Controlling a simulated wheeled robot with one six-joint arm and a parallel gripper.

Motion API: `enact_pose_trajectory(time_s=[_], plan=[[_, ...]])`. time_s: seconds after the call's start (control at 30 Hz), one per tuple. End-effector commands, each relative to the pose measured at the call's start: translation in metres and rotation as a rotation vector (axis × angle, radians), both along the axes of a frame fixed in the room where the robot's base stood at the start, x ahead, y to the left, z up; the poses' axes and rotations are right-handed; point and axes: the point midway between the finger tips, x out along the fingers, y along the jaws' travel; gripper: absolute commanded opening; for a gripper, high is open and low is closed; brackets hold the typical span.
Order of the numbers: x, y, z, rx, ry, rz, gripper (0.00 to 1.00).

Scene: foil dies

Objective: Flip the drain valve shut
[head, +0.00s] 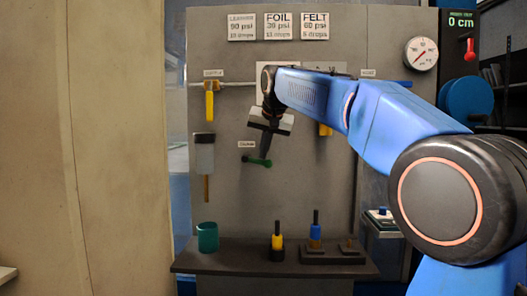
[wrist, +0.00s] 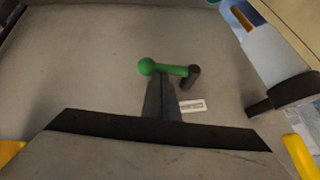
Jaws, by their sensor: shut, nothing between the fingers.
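The drain valve has a green lever (head: 256,160) with a ball at its right end and a dark pivot at its left. The lever lies nearly level, just below the small DRAIN label (head: 247,143). In the wrist view, turned about, the lever (wrist: 170,70) has its ball at left and its dark pivot (wrist: 192,77) at right. My gripper (head: 264,155) points down at the panel with its fingers shut and empty. In the wrist view the fingertips (wrist: 158,82) are right by the lever, near the ball. I cannot tell if they touch it.
A yellow handle (head: 209,102) hangs upper left, and another (head: 326,129) is partly hidden behind my arm. A scraper-like tool (head: 204,155) hangs at left. The shelf (head: 225,262) below holds a green cup (head: 207,237), a yellow-and-black piece (head: 277,243) and a blue-topped piece (head: 315,232).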

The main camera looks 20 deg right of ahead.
Motion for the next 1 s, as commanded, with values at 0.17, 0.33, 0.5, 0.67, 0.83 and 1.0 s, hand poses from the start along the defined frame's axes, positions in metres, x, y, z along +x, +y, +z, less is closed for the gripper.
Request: enact_pose_trajectory(time_s=[0.17,0.33,0.5,0.67,0.83,1.0], plan=[[-0.001,-0.002,-0.002,0.041,-0.014,-0.002,0.0],[-0.002,-0.006,-0.009,0.124,-0.039,-0.004,0.0],[-0.003,-0.008,-0.019,0.256,-0.082,-0.006,0.0],[-0.003,-0.009,-0.029,0.383,-0.124,-0.005,0.0],[-0.003,-0.009,-0.038,0.51,-0.164,-0.006,0.0],[-0.002,-0.007,-0.047,0.629,-0.204,-0.006,0.0]])
